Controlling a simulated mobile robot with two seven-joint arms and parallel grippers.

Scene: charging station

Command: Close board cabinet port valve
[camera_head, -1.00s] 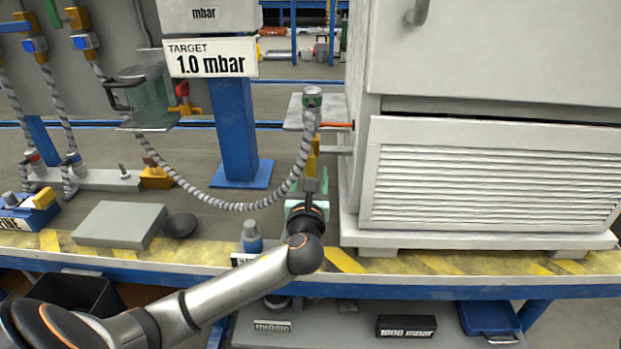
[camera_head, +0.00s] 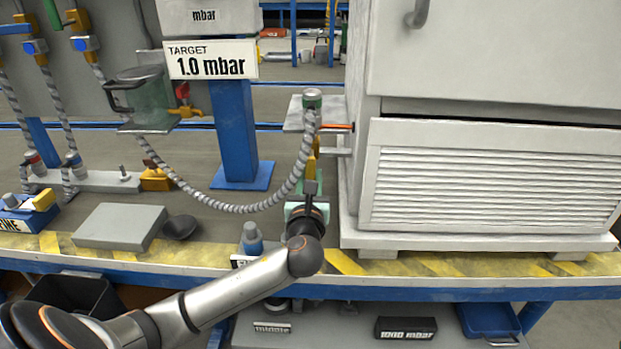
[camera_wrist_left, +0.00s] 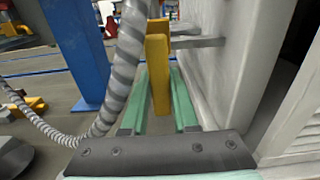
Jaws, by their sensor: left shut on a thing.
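The yellow valve handle (camera_head: 311,162) is beside the left side of the white cabinet, below the end of the grey ribbed hose (camera_head: 292,182). My left gripper (camera_head: 311,178) is at this handle. In the left wrist view, the handle (camera_wrist_left: 159,75) stands upright between the green fingers of my left gripper (camera_wrist_left: 158,95), which is shut on it. A metal stub (camera_wrist_left: 200,42) runs from the handle area to the cabinet wall. The valve body is mostly hidden. My right gripper is not in view.
The white cabinet (camera_head: 490,60) stands close to the right of the gripper. The hose hangs close on the left. A blue post (camera_head: 236,130), a glass vessel (camera_head: 150,105) and a grey flat block (camera_head: 120,226) are further left.

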